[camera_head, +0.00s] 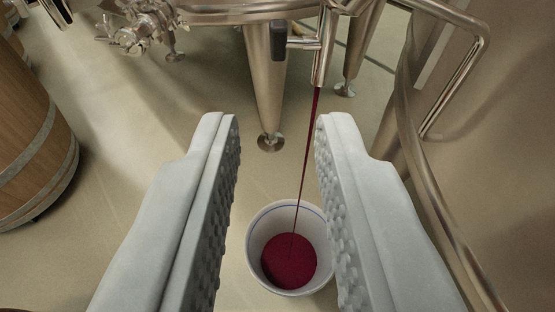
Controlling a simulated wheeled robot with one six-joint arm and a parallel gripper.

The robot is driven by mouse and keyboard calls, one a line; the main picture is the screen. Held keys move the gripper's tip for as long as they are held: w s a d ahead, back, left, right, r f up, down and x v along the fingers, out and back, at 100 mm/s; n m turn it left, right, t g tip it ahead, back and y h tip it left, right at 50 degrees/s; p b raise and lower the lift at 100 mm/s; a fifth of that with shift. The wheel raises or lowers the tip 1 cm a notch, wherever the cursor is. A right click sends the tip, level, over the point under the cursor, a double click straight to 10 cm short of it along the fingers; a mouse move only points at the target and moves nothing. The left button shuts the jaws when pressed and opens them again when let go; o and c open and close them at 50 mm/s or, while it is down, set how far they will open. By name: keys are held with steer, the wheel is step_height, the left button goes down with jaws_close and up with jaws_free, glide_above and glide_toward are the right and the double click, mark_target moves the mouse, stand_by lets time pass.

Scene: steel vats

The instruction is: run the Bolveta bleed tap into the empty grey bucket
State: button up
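The bleed tap (319,62) is a steel spout with a dark handle (278,40) beside it, under the steel vat (240,12). A thin stream of dark red liquid (309,150) runs from the spout down into the bucket. The grey bucket (259,235) stands upright on the floor, with a blue line inside near its rim. Red liquid (288,262) covers its bottom, below the blue line. My gripper (276,125) is open and empty, its two grey fingers apart. The right finger hides part of the bucket's right side.
A wooden barrel (32,135) stands at the left. Steel vat legs (265,90) rest on the floor behind the bucket. A valve fitting (135,35) is at the upper left. A curved steel pipe (420,160) runs down the right. The floor (150,130) between barrel and bucket is clear.

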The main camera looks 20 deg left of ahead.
steer(key=shift+s+d+r, duration=0.15)
steer(key=shift+s, duration=0.35)
steer(key=t, duration=0.3)
glide_toward(278, 46)
steer(key=shift+y, duration=0.3)
steer(key=x, duration=1)
steer(key=shift+w+d, duration=0.1)
steer(key=shift+w, duration=0.2)
steer(key=shift+c, duration=0.4)
jaws_close()
